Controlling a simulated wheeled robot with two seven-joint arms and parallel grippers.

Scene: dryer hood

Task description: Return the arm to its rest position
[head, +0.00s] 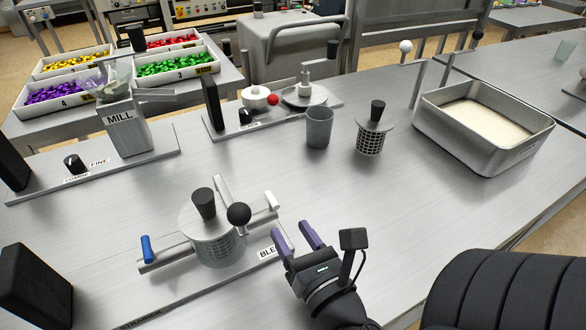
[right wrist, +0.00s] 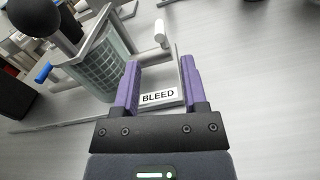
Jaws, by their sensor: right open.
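My right gripper (head: 293,232) is in the lower middle of the head view. Its two purple fingers are apart and nothing is between them. It is just right of the strainer station, near the BLEED label (head: 273,247). In the right wrist view the open fingers (right wrist: 160,66) frame the label, with the bench surface beyond. The strainer station's glass-and-mesh vessel (head: 212,240) has a black-knobbed lid and stands left of the gripper, apart from it. My left gripper is not in view.
A metal tray (head: 520,155) of pale material stands at the right. A mesh basket (head: 370,140) and a grey cup (head: 319,127) stand mid-bench. A mill (head: 127,128) is at the left, with bins of coloured pieces behind it. The bench between cup and gripper is clear.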

